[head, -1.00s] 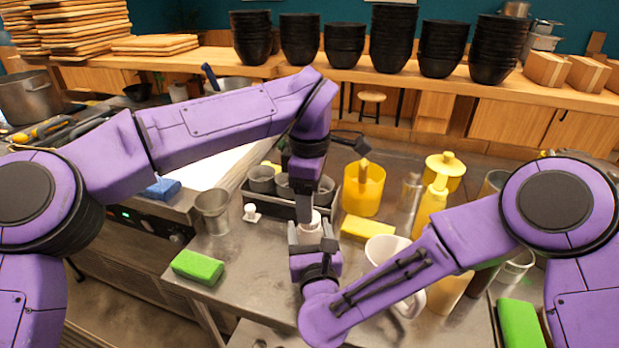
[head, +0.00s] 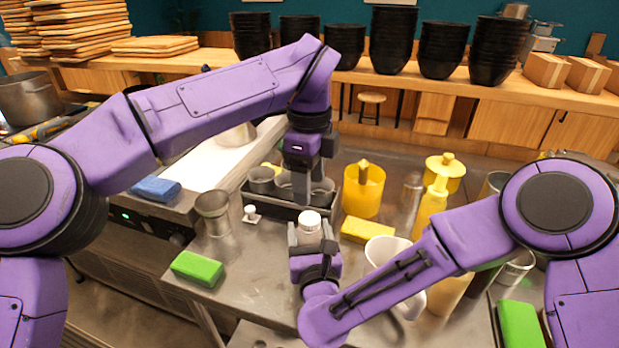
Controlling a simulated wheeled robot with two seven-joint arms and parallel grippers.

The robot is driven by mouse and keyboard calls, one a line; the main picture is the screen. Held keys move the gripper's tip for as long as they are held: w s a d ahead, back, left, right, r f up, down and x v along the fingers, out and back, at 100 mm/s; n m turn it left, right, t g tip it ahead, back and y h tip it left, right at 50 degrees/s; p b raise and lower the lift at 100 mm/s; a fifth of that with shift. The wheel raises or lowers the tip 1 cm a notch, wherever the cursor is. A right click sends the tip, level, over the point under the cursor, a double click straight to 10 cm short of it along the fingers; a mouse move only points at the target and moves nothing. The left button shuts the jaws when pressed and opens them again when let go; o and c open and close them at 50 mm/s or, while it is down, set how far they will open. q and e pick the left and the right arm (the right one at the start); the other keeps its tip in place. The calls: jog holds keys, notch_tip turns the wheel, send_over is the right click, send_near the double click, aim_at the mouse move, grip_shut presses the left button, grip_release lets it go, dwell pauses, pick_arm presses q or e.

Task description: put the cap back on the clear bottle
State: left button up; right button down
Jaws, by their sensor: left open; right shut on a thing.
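My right gripper (head: 313,247) is shut on the clear bottle, whose body is mostly hidden by the fingers. A white cap (head: 310,219) shows at the top of the bottle, between and just above the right fingers; it looks upright, but I cannot tell how tightly it sits. My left gripper (head: 303,188) is open and points down above and slightly behind the cap, apart from it and empty.
A dark caddy with metal cups (head: 262,181) stands behind the bottle. Around it are a yellow container (head: 363,188), a yellow sponge (head: 367,230), a white pitcher (head: 384,251), a small white item (head: 251,213), a metal cup (head: 213,212) and a green sponge (head: 197,268).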

aim_at(310, 218)
pick_arm(q)
jog(key=shift+n, duration=0.4)
notch_tip(310, 218, down, 8)
jog(key=shift+r, duration=0.1)
dwell(0.4)
jog(key=shift+c, duration=0.4)
